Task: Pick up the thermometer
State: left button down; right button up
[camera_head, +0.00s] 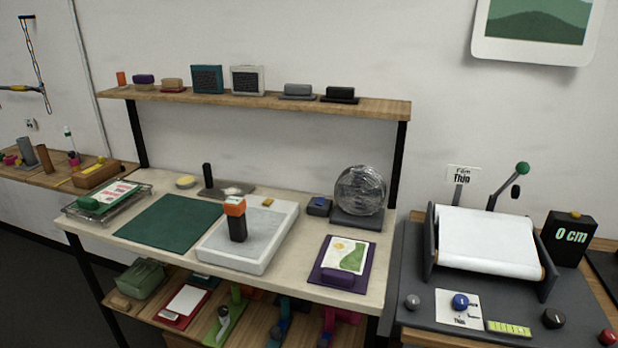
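I cannot tell for certain which thing is the thermometer. A black upright device with an orange top (237,219) stands on the white tray (214,252) in the middle of the table; it may be the thermometer. A slim white and teal upright item (69,138) stands on the far-left bench, too small to make out. Neither of my grippers shows in the head view.
The table (318,224) also bears a green mat (170,222), a rack with a card (112,196), a glassy disc (360,191) and a purple board (328,277). A roller press (489,243) stands right.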

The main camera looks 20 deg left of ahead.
aim_at(234, 207)
jog(key=k+j+z, duration=0.1)
jog(key=j, duration=0.3)
jog(key=k+j+z, duration=0.1)
jog(key=j, duration=0.3)
jog(key=k+j+z, duration=0.1)
jog(key=j, duration=0.25)
jog(key=k+j+z, duration=0.1)
jog(key=j, duration=0.25)
jog(key=k+j+z, duration=0.1)
jog(key=j, duration=0.25)
jog(key=k+j, duration=0.05)
jog(key=k, duration=0.05)
